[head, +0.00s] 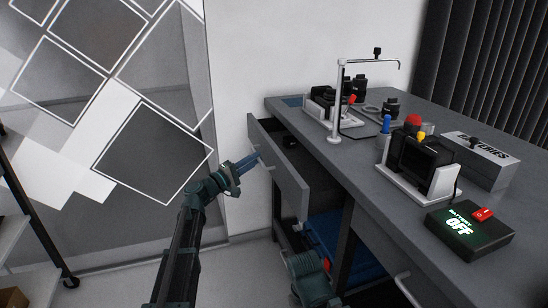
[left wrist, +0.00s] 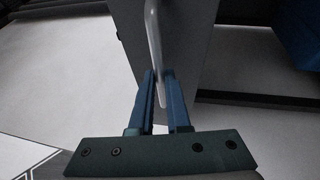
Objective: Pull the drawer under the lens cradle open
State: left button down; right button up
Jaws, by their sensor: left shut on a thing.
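The grey drawer (head: 280,168) at the far left end of the desk stands pulled out, with its dark inside showing behind the front panel. A small dark object (head: 289,142) shows inside it. My left gripper (head: 257,162) is at the outer face of the drawer front. In the left wrist view its blue fingers (left wrist: 162,95) are shut on the pale bar handle (left wrist: 154,35), one finger on each side. White-based equipment with black parts (head: 322,105) stands on the desk above the drawer; I cannot tell which part is the lens cradle. My right gripper's fingers are not in view.
The grey desk (head: 345,155) carries a white lamp post (head: 338,100), a black device in a white stand (head: 418,155), a batteries box (head: 485,160) and a battery box reading OFF (head: 468,230). A blue bin (head: 325,240) sits underneath. A shelf stands at far left.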

pick_arm(q)
jog(key=s+a, duration=0.4)
jog(key=a, duration=0.6)
jog(key=s+a, duration=0.4)
jog(key=a, duration=0.6)
jog(key=shift+s, duration=0.2)
jog(key=c, duration=0.9)
grip_release()
jog(key=shift+a, duration=0.1)
jog(key=b+v, duration=0.2)
jog(key=v, duration=1.1)
jog(key=shift+s+a+f, duration=0.15)
jog(key=shift+s+a, duration=0.1)
jog(key=shift+s, duration=0.05)
jog(key=shift+s, duration=0.1)
